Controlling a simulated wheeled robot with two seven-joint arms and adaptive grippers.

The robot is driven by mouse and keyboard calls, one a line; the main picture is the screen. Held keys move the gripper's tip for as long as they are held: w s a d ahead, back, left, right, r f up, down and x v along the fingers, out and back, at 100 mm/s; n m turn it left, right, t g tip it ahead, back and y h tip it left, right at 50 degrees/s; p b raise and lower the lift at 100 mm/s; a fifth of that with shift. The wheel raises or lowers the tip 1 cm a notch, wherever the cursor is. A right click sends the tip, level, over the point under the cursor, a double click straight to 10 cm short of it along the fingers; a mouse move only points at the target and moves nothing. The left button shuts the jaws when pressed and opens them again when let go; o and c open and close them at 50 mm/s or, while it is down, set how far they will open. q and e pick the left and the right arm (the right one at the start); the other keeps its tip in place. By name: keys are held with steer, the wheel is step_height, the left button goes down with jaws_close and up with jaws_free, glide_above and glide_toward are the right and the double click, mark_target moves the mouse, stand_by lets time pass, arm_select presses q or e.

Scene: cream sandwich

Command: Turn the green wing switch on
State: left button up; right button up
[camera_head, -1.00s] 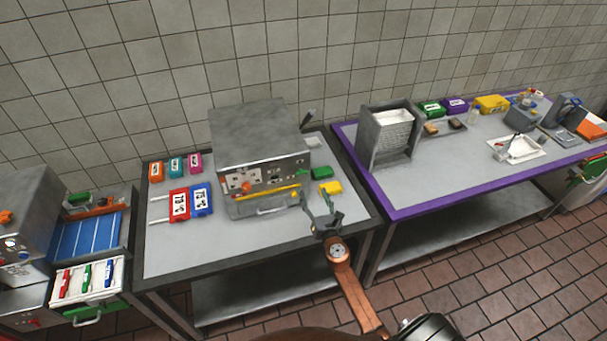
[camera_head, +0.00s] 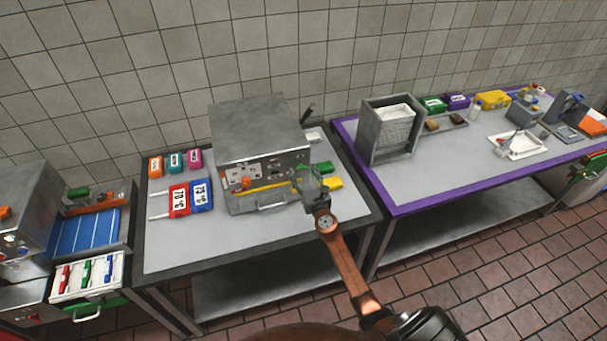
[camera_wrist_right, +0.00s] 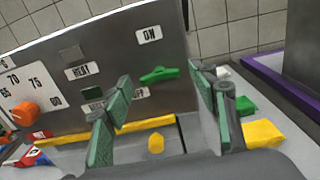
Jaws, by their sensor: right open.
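The green wing switch (camera_wrist_right: 159,74) is on the grey front panel of the metal machine (camera_head: 258,130). It lies roughly level, below an ON label (camera_wrist_right: 149,35) and above another label that is partly hidden. My right gripper (camera_wrist_right: 160,82) is open in front of the panel, with its green-padded fingers on either side of the switch in the picture. I cannot tell whether they touch it. In the head view my right gripper (camera_head: 311,182) is at the right end of the machine's front and covers that part of the panel. My left gripper is not in view.
An orange knob (camera_wrist_right: 25,112) with a number dial is at the panel's left. A yellow bar (camera_wrist_right: 100,133) runs below the panel. Green (camera_wrist_right: 244,105) and yellow (camera_wrist_right: 262,134) blocks lie right of the machine. Red (camera_head: 179,200) and blue (camera_head: 201,195) items lie left of it.

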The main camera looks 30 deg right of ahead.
steer(key=shift+c, duration=0.3)
steer(key=c, duration=1.1)
steer(key=shift+f+m+b, duration=0.15)
steer(key=shift+m+b, duration=1)
steer(key=shift+m, duration=7.75)
